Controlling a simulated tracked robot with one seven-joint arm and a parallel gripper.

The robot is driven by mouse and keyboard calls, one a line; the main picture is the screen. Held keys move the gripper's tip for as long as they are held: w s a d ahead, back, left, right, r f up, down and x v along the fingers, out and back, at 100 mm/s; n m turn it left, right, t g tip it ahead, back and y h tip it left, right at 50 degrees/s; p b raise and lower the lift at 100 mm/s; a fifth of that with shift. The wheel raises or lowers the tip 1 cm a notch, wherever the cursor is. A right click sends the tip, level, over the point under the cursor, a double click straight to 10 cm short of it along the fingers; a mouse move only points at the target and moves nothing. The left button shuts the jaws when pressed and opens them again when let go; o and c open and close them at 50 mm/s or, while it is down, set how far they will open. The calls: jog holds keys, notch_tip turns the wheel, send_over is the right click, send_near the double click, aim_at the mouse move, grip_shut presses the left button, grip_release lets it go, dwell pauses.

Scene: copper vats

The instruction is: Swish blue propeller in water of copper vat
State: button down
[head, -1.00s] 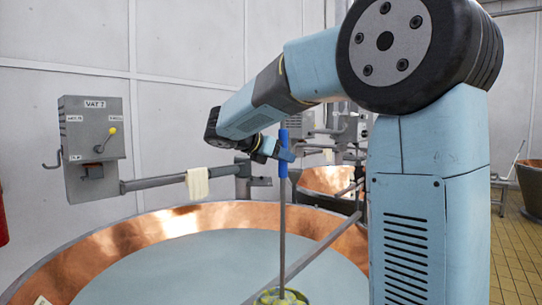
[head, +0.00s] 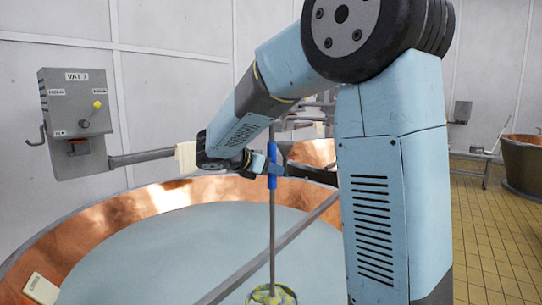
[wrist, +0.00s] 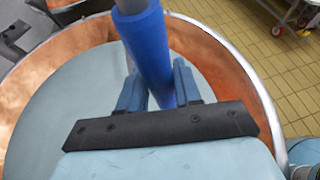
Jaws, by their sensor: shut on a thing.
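The propeller tool is a thin grey rod (head: 272,222) with a blue sleeve (head: 272,166). It stands nearly upright in the head view. Its low end meets a round rim with yellow-green patches (head: 271,296), cut off by the picture's bottom edge. My gripper (head: 267,167) is shut on the blue sleeve, which also shows between the fingers in the wrist view (wrist: 147,50). The copper vat (head: 165,197) holds flat grey-blue liquid (head: 170,250). The rod stands in front of this surface; I cannot tell whether its low end touches the liquid.
A grey bar (head: 255,262) slants across the vat. A control box marked VAT 7 (head: 75,120) and a pipe with a cloth (head: 186,157) stand behind. A small pale device (head: 42,288) is at the left rim. Another copper vat (head: 524,165) is far right, past open tiled floor.

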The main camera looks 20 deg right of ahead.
notch_tip(320, 180, down, 25)
jog(key=shift+f, duration=0.2)
dwell(0.8)
jog(key=w+d, duration=0.1)
jog(key=d, duration=0.5)
jog(key=shift+w+d, duration=0.3)
jog(key=shift+d, duration=0.1)
dwell(0.4)
jog(key=s+a, duration=0.3)
jog(key=a, duration=1)
jog(key=shift+a, duration=0.35)
jog(key=shift+s, duration=0.1)
